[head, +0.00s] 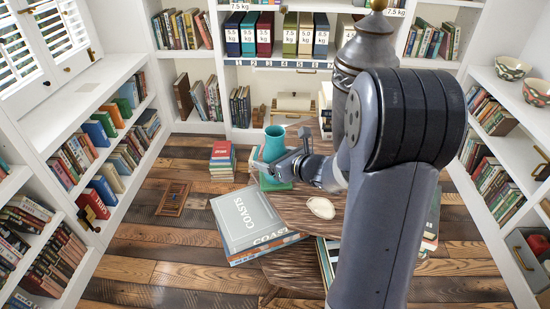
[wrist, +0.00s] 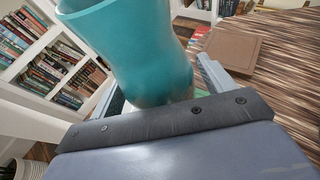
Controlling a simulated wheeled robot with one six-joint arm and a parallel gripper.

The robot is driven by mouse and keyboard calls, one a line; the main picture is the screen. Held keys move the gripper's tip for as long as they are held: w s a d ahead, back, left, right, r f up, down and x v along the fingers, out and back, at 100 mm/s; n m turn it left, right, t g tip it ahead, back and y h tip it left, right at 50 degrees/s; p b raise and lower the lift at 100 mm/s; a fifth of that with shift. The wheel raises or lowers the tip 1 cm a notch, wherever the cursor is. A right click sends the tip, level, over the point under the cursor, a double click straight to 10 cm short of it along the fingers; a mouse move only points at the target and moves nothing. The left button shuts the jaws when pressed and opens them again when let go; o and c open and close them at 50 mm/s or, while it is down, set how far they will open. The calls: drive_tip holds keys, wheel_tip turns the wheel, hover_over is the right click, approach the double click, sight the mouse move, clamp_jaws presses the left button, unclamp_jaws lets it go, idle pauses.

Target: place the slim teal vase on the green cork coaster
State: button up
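The slim teal vase (head: 274,143) stands upright at my gripper (head: 267,163), left of my arm in the head view. In the wrist view the vase (wrist: 130,45) rises between the two fingers of my gripper (wrist: 165,92), which look closed against its lower sides. Its base is hidden behind the gripper body. A green surface (head: 272,184) shows just below the gripper in the head view, with a sliver beside the right finger in the wrist view. I cannot tell whether it is the green cork coaster, or whether the vase touches it.
A large grey book marked COASTS (head: 245,218) lies in front on the striped wooden table (head: 290,209), with a pale oval dish (head: 320,208) to its right. A stack of books (head: 222,160) stands left of the vase. A brown box or book (wrist: 225,50) shows in the wrist view.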

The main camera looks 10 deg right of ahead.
drive_tip(key=shift+r, duration=0.2)
drive_tip(key=shift+s+d+r, duration=0.15)
drive_tip(key=shift+s+d, duration=0.05)
drive_tip(key=shift+s, duration=0.05)
drive_tip(key=p+v, duration=0.1)
drive_tip(key=v, duration=1)
drive_tip(key=shift+s+p, duration=0.15)
drive_tip(key=shift+p, duration=0.25)
drive_tip(key=shift+d, duration=0.1)
